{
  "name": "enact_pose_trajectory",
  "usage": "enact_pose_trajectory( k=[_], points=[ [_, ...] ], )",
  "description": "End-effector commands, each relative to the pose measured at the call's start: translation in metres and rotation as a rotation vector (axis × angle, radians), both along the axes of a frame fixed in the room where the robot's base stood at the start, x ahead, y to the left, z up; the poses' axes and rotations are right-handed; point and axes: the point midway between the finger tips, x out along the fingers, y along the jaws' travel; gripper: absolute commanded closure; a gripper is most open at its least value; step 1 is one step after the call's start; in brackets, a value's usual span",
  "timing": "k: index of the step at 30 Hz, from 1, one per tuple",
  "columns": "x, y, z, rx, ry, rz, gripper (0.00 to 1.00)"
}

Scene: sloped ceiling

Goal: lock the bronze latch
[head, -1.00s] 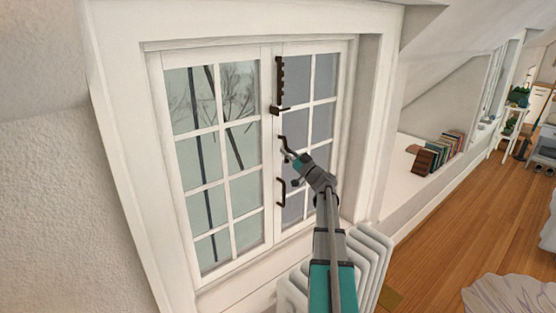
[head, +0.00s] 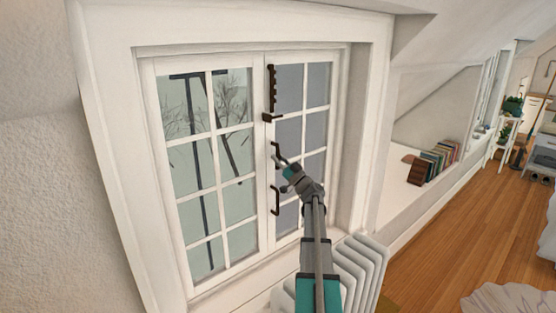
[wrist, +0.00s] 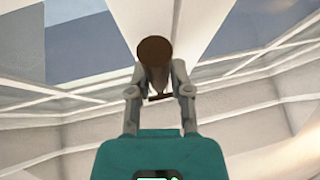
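The dark bronze latch hardware is on the middle stile of the white window. In the head view it shows as an upright notched bar with a short lever (head: 272,118) at its foot, a curved handle (head: 276,152) below, and a lower handle (head: 275,200). My gripper (head: 284,173) is just right of the stile, between the two handles. In the wrist view a round brown end (wrist: 155,50) of one dark part lies between my fingertips (wrist: 159,70). The fingers stand apart; whether they touch it is unclear.
The window frame (head: 205,275) surrounds the panes. A white radiator (head: 360,265) stands below, close under my arm. The wooden floor (head: 445,240) on the right is mostly open.

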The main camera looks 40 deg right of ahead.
Motion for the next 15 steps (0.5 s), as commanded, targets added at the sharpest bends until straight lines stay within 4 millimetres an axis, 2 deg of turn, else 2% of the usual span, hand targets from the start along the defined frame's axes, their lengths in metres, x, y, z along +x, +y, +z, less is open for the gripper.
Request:
enact_pose_trajectory(
  k=[1, 4, 5, 15],
  points=[
    [-0.0008, 0.0009, -0.0006, -0.001, 0.001, 0.001, 0.62],
    [-0.0017, -0.0004, -0.0005, 0.000, 0.000, -0.001, 0.44],
    [-0.0018, -0.0007, -0.0004, 0.000, 0.000, -0.001, 0.41],
    [-0.0026, -0.0022, -0.0002, 0.001, -0.001, -0.004, 0.41]
  ],
)
